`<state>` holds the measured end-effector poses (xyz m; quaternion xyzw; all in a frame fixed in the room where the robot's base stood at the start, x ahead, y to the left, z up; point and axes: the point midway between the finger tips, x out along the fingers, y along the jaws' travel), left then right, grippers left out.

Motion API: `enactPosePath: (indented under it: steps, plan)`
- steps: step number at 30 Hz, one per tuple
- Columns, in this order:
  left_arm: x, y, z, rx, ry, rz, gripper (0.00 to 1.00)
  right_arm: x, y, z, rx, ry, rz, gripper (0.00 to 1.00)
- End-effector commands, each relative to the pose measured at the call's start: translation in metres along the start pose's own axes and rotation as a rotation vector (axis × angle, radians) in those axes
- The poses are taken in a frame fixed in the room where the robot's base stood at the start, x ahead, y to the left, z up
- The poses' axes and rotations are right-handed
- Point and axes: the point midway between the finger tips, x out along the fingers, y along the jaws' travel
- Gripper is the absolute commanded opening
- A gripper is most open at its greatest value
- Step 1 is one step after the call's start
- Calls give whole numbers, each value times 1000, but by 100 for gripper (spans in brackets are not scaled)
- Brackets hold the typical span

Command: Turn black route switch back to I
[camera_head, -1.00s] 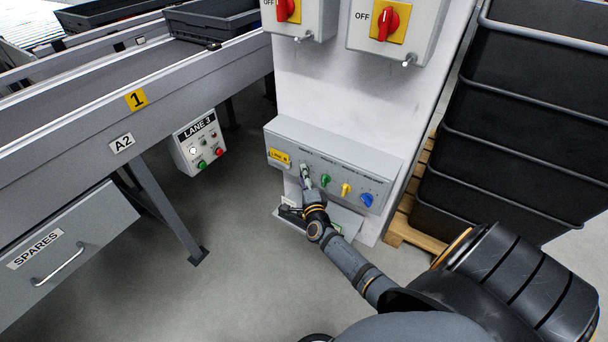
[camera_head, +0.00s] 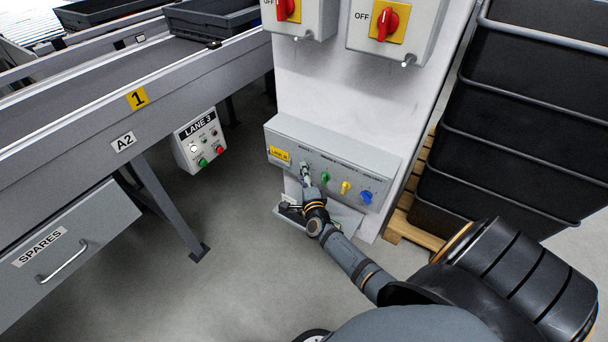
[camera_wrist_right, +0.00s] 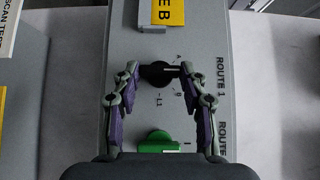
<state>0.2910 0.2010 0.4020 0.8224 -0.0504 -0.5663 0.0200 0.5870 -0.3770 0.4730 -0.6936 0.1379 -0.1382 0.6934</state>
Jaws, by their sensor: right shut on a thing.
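The black route switch (camera_wrist_right: 158,75) is a round knob on the grey panel, beside the ROUTE 1 label in the right wrist view. A pale pointer line on it points to the right in that view, near the mark A. My right gripper (camera_wrist_right: 159,71) has a fingertip on either side of the knob and is shut on it. In the head view my right gripper (camera_head: 306,178) reaches the panel's left-hand knob and mostly hides it. My left gripper is not in view.
A green knob (camera_head: 325,177), yellow knob (camera_head: 346,188) and blue knob (camera_head: 366,197) sit to the right on the same panel (camera_head: 350,163). Red switches (camera_head: 387,24) are above. The LANE 3 box (camera_head: 199,141) is left, black crates (camera_head: 500,130) right.

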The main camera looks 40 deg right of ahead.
Motion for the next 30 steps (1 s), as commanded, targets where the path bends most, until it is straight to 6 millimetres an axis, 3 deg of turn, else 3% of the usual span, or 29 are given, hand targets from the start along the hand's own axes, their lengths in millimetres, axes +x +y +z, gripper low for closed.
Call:
enactPosePath:
  steps: [1, 6, 17, 30]
  plan:
    - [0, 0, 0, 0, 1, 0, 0, -1, 2, 0, 0, -1, 4, 47]
    - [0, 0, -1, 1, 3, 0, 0, -1, 1, 0, 0, 0, 2, 66]
    - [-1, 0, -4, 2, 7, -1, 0, -8, 1, 0, 1, -1, 2, 66]
    - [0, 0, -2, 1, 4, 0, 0, -104, 1, 0, 1, 0, 3, 66]
